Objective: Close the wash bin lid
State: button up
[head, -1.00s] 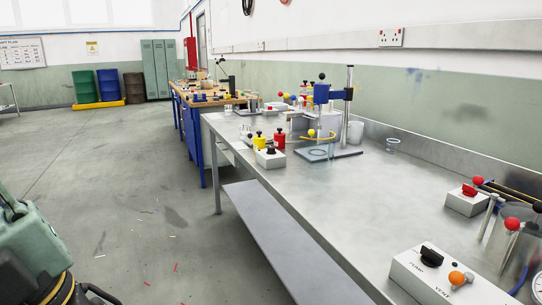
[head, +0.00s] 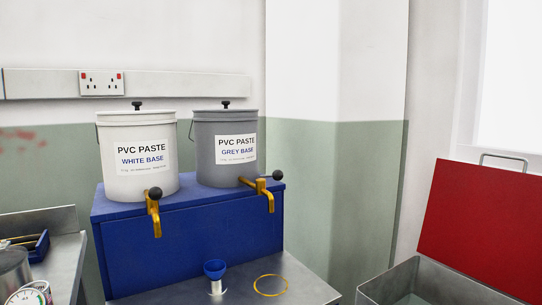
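The wash bin (head: 376,283) is a grey metal box at the lower right of the head view, cut off by the bottom edge. Its red lid (head: 480,222) stands raised and tilted back along the bin's far side, so the bin is open. A grey wire handle (head: 503,157) sits on the lid's top edge. The lid's right part runs out of the picture. Only a little of the bin's inside shows. My gripper is not in view.
Left of the bin, a metal bench (head: 322,292) carries a blue stand (head: 190,250) with white (head: 140,184) and grey (head: 225,170) PVC paste buckets with brass taps. A wall corner is behind.

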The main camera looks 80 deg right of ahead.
aim_at(483, 222)
jog(key=k+j+z, duration=0.15)
jog(key=z, duration=0.2)
jog(key=k+j+z, duration=0.1)
jog(key=z, duration=1.85)
